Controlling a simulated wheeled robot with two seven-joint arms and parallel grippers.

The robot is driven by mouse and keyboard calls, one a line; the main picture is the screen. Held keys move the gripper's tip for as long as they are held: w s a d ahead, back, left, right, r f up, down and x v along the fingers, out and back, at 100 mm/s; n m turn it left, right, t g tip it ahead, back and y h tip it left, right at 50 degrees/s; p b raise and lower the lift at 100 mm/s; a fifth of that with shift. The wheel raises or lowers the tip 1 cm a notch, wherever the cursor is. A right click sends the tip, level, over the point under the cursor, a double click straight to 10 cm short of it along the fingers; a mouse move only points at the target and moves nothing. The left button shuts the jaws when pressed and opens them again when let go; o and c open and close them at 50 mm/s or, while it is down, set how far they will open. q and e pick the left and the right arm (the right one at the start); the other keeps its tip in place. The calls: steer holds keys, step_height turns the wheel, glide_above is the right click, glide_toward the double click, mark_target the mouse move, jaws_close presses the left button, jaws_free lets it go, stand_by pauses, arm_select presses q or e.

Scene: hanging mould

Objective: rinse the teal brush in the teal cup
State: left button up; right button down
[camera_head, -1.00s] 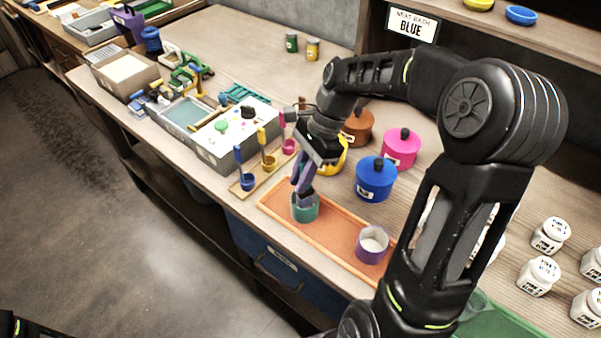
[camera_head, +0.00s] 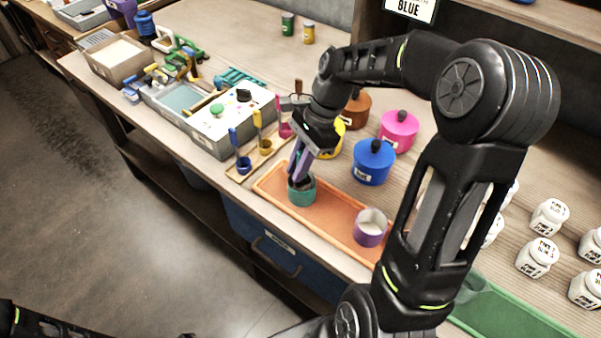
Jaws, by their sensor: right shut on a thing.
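The teal cup (camera_head: 302,194) stands upright at the left end of the orange tray (camera_head: 331,217). My right gripper (camera_head: 298,174) is directly over the cup, pointing down, with its fingertips at or just inside the rim. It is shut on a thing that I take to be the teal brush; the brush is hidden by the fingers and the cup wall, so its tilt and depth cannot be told. My left arm (camera_head: 60,322) shows only as a dark link at the bottom left; its gripper is not in view.
A purple cup (camera_head: 370,228) with pale contents stands on the tray's right part. Lidded blue (camera_head: 373,163) and pink (camera_head: 398,131) pots stand behind the tray. A rack of coloured ladles (camera_head: 250,160) is to the left. White jars (camera_head: 540,256) stand at right.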

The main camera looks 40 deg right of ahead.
step_height(320, 180, up, 9)
steer(key=p, duration=0.8)
steer(key=shift+r, duration=0.1)
stand_by(2.2)
step_height(320, 180, up, 3)
steer(key=p, duration=0.2)
steer(key=shift+p, duration=0.4)
steer(key=shift+r, duration=0.5)
